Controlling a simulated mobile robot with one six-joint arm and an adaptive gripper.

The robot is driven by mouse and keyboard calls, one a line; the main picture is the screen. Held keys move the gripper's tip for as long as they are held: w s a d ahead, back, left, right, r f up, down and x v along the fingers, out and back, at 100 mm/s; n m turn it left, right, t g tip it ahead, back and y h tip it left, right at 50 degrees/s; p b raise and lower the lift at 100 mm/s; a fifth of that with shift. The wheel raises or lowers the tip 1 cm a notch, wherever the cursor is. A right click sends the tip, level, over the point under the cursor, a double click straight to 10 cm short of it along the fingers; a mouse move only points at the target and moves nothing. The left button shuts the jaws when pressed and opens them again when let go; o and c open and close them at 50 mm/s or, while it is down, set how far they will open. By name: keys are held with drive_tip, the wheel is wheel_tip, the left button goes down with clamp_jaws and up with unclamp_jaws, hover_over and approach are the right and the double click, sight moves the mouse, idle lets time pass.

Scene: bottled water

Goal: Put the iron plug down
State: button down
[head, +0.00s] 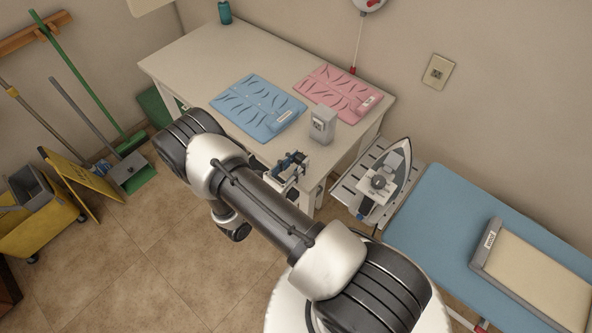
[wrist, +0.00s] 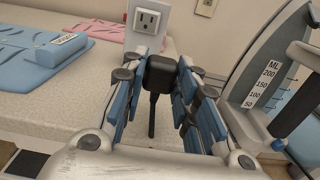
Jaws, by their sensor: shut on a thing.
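The black iron plug (wrist: 160,74) is between the blue-padded fingers of my gripper (wrist: 162,82), with its dark cord hanging down below. My gripper is shut on it. In the head view my gripper (head: 291,165) is at the front edge of the white table (head: 200,62); the plug is hard to make out there. The grey outlet box (head: 322,124) stands on the table just beyond the gripper. In the wrist view the box (wrist: 147,24) is behind the plug, which looks apart from its socket. The iron (head: 393,178) stands on a slatted rest to the right.
A blue ironing board (head: 440,215) is at the right. The iron (wrist: 268,80) stands close to the gripper's right side. Bare tabletop shows left of the blue cloth.

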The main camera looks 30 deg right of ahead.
wheel_tip(320, 180, down, 4)
drive_tip(key=shift+r+b, duration=0.25)
drive_tip(key=shift+b, duration=0.1)
drive_tip(key=shift+f+b, duration=0.6)
drive_tip(key=shift+b, duration=0.05)
